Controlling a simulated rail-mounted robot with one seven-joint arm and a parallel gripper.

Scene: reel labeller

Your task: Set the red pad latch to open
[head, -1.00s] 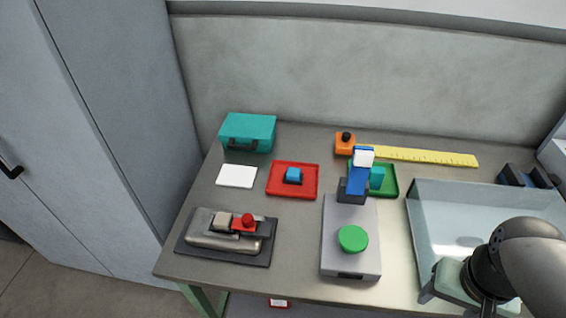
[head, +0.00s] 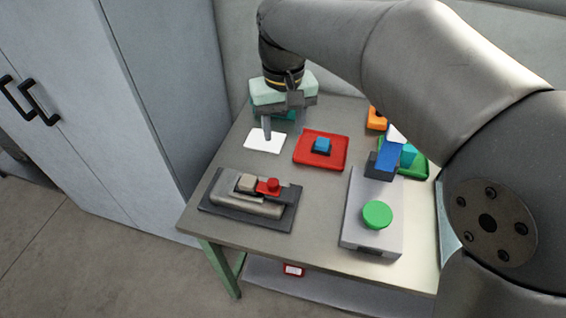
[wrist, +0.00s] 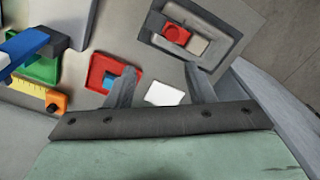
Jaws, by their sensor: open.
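A red square pad (head: 308,160) with a small blue block (head: 322,145) on it lies mid-table; it also shows in the wrist view (wrist: 97,77). At the front left, a dark base (head: 282,221) carries a grey metal body with a red knobbed slider (head: 271,185) and a beige block (head: 247,183) beside it. These also show at the top of the wrist view, red slider (wrist: 176,34) and beige block (wrist: 197,46). I cannot tell which red part is the latch. My gripper (wrist: 160,72) is open and empty, above the table's back left near the white card (head: 265,146).
A grey box with a green button (head: 377,214), a blue lever (head: 388,157), a green pad (head: 417,168) and an orange block (head: 376,118) stand to the right. The cabinet (head: 150,110) borders the left.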

